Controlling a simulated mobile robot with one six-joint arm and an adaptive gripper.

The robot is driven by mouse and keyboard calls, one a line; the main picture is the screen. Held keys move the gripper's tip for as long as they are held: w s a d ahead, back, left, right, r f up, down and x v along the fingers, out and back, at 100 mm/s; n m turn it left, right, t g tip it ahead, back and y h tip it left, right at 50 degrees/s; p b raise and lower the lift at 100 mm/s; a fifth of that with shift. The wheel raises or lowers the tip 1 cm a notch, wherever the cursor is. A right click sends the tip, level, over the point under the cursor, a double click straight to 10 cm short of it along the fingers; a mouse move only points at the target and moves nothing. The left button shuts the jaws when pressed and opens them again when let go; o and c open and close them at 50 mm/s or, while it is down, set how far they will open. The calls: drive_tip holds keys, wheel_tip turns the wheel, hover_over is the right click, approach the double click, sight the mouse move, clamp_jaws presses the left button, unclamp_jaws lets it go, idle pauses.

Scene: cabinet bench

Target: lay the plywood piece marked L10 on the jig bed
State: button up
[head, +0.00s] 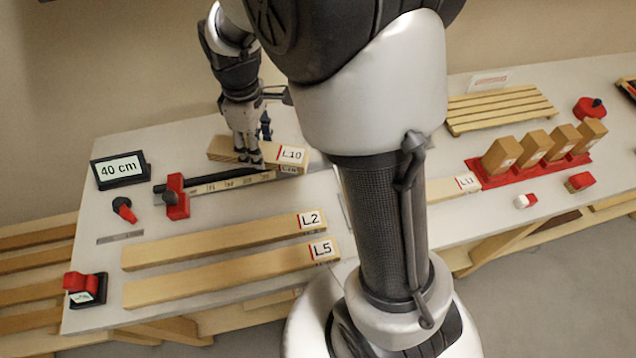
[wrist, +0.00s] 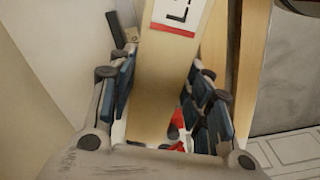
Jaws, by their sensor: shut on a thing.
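The plywood piece marked L10 (head: 225,146) is at the back left of the bench in the head view, its red-striped label at its right end. My gripper (head: 247,155) is shut on it from above. In the wrist view, my gripper (wrist: 163,92) has its fingers on both sides of the pale piece (wrist: 155,95). No surface is marked as the jig bed; a slatted wooden rack (head: 500,105) stands at the back right.
A ruler rail with a red stop (head: 177,197) lies in front of L10, beside a 40 cm display (head: 120,170). Pieces L2 (head: 220,240) and L5 (head: 230,277) lie in front. A red holder (head: 545,168) with several upright blocks stands at right. My arm hides the bench's middle.

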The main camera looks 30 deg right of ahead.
wheel_tip(320, 180, up, 3)
drive_tip(key=n, duration=0.4)
drive_tip(key=shift+w+r, duration=0.15)
drive_tip(key=shift+r, duration=0.05)
drive_tip(key=shift+f+n, duration=0.1)
drive_tip(key=shift+n, duration=0.3)
wheel_tip(320, 180, down, 20)
drive_tip(key=b, duration=0.7)
drive_tip(key=shift+r, duration=0.25)
drive_tip(key=shift+f, duration=0.25)
drive_tip(key=o, duration=1.3)
drive_tip(key=shift+r, duration=0.1)
